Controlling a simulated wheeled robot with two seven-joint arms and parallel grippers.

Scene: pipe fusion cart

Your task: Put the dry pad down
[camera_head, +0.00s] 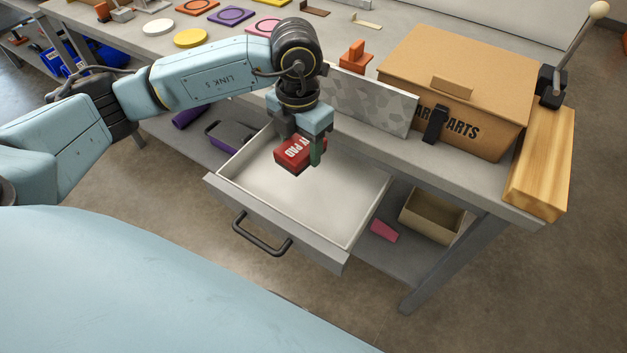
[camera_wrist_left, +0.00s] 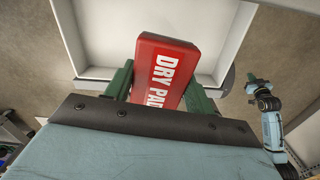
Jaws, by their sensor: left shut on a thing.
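The dry pad (camera_head: 293,154) is a red block with white lettering; in the left wrist view the dry pad (camera_wrist_left: 166,70) reads "DRY PAD". My left gripper (camera_head: 304,150) is shut on it and holds it over the open drawer (camera_head: 342,241). The drawer is white inside with a grey front and looks empty. In the left wrist view the green fingers of my left gripper (camera_wrist_left: 160,90) lie on either side of the pad. I cannot tell the gap between the pad and the drawer floor.
A cardboard "spare parts" box (camera_head: 455,85) and a grey speckled panel (camera_head: 372,102) stand on the bench behind the drawer. A wooden block (camera_head: 541,165) with a lever is at the right end. A pink piece (camera_head: 384,230) and an open bin (camera_head: 431,216) lie on the lower shelf.

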